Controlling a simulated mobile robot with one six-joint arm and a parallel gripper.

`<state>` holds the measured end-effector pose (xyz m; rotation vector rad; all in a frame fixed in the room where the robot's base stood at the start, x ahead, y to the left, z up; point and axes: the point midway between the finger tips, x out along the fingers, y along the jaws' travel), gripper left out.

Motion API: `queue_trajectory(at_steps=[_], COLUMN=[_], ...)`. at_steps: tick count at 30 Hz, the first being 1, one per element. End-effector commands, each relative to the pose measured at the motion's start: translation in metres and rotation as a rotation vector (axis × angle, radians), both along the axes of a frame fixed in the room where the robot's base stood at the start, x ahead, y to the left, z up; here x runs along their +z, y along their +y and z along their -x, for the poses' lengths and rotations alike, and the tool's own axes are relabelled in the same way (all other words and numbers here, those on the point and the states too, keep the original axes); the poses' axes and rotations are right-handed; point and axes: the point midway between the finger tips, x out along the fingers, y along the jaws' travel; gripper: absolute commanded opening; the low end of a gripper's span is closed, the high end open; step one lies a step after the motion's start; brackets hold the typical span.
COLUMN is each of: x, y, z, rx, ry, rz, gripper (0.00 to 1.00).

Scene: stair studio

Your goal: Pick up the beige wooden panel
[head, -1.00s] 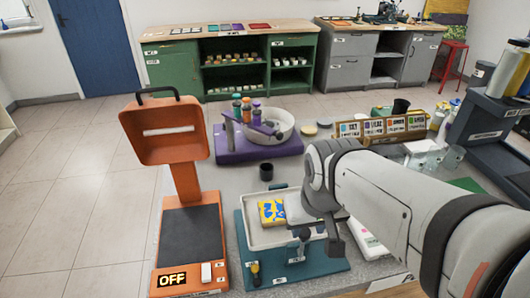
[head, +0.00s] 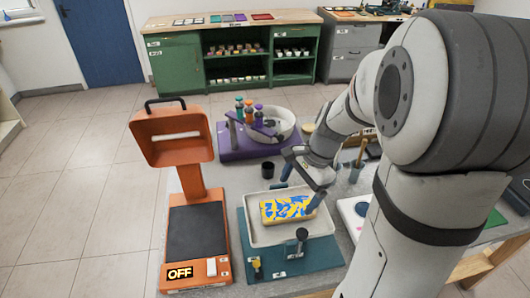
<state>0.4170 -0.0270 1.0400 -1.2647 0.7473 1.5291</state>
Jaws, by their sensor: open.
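A flat panel (head: 287,208) lies in a pale tray (head: 262,237) on a teal base. Its top has a blue and yellow pattern and its rim looks tan; I take it as the beige wooden panel, as I make out no plain beige one. My gripper (head: 301,187) is open, with its two bluish fingers spread apart. It hangs at the upper right of the tray, with one finger overlapping the panel's right end in the picture. I cannot tell whether that finger touches the panel. Nothing shows between the fingers.
An orange device (head: 180,200) marked OFF stands left of the tray. A purple stand with a bowl (head: 281,122) and a small black cup (head: 267,170) are behind. A dark-knobbed post (head: 302,236) rises at the tray's front. My arm hides much of the right side.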

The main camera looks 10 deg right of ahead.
Motion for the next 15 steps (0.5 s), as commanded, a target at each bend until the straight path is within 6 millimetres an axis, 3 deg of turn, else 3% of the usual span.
queue_trajectory(at_steps=[6, 15], x=[-0.012, -0.039], y=[-0.012, -0.005], z=[-0.026, -0.030], rx=[-0.291, -0.346], ry=[0.121, 0.146], rz=[-0.083, -0.098], gripper=[0.91, 0.91])
